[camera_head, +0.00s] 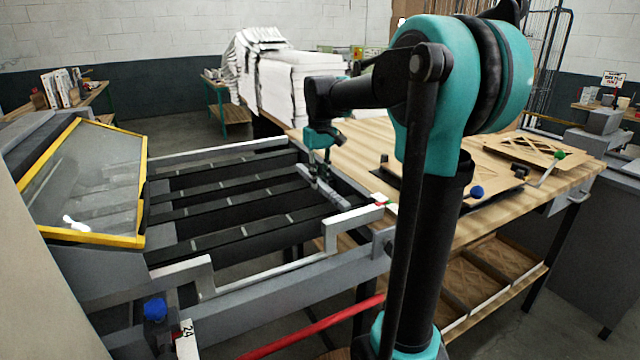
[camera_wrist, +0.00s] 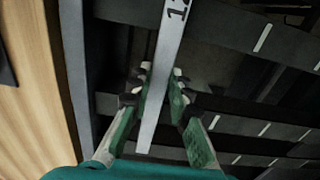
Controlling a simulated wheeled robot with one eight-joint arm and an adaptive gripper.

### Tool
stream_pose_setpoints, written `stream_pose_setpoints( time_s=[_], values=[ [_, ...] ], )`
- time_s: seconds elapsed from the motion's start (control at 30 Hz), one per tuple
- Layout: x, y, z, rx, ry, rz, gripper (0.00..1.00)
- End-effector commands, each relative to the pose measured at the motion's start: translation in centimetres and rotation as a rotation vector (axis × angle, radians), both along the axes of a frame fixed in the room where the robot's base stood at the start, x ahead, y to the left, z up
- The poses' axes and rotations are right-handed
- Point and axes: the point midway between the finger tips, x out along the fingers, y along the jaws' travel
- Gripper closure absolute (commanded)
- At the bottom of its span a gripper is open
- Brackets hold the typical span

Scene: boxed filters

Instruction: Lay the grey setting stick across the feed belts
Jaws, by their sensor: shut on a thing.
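The grey setting stick (camera_wrist: 166,45) is a flat light-grey bar with a "12" mark near the top of the wrist view. My gripper (camera_wrist: 162,84) is shut on it, with a finger on each side. In the head view my gripper (camera_head: 319,178) points down over the right end of the feed belts, and the stick (camera_head: 331,193) slants below it towards the front right. The feed belts (camera_head: 205,243) are several dark parallel strips with pale marks. The stick runs crosswise to them; I cannot tell whether it touches them.
A wooden table (camera_head: 372,146) adjoins the belts on the right, with dark flat pieces and a blue knob (camera_head: 477,192). A yellow-framed clear cover (camera_head: 92,180) stands at the left. A pale front rail (camera_head: 354,219) rises near the stick's near end. A "24" label (camera_head: 187,332) is at the front left.

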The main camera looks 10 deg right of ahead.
Motion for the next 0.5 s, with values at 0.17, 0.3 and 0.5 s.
stream_pose_setpoints(
  time_s=[0.17, 0.3, 0.5],
  values=[
    [0.0, 0.0, -1.6, 0.0, 0.0, 0.0, 1.0],
    [0.0, 0.0, -1.5, 0.0, 0.0, 0.0, 1.0],
    [0.0, 0.0, -1.9, 0.0, 0.0, 0.0, 1.0]
  ],
)
